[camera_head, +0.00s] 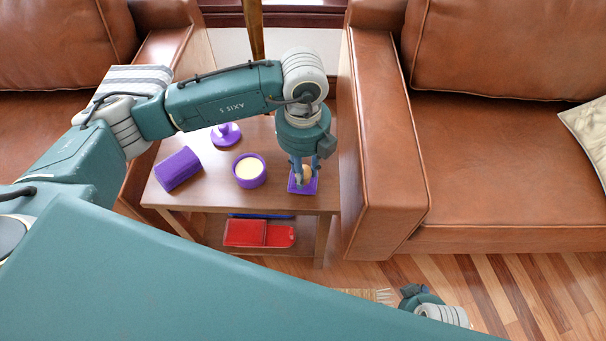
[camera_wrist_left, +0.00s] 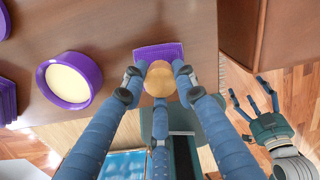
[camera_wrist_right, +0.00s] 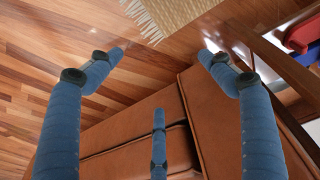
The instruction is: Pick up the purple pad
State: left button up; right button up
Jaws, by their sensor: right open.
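The purple pad (camera_head: 311,187) is a flat purple square with a round tan knob on top, at the front right corner of the small wooden table. It also shows in the left wrist view (camera_wrist_left: 157,50). My left gripper (camera_head: 304,172) points down over it, with its fingertips at both sides of the knob and seemingly touching it. They are much closer together than the right fingers. Whether the pad touches the table is hard to tell. My right gripper (camera_wrist_right: 160,57) is open and empty, low over the floor; it also shows in the left wrist view (camera_wrist_left: 252,103).
On the wooden table (camera_head: 210,190) stand a purple bowl with cream contents (camera_head: 249,171), a purple ribbed block (camera_head: 178,168) and a purple knobbed piece (camera_head: 226,134). Red items (camera_head: 258,233) lie on the lower shelf. Brown leather sofas (camera_head: 385,150) flank the table.

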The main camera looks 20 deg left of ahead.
pick_arm(q)
jog(key=shift+c, duration=0.7)
pick_arm(e)
jog(key=shift+f, duration=0.1)
pick_arm(q)
jog(key=shift+r, duration=0.5)
notch_tip(320, 180, up, 19)
jog(key=p, duration=0.3)
pick_arm(e)
jog(key=s+f, duration=0.4)
jog(key=f, duration=0.5)
jog(key=shift+s+d+f+g, duration=0.2)
jog(key=shift+d+f+g, duration=0.1)
jog(key=shift+f, duration=0.05)
pick_arm(q)
jog(key=shift+o, duration=1)
jog(key=shift+c, duration=0.9)
pick_arm(e)
jog(key=shift+r, duration=0.4)
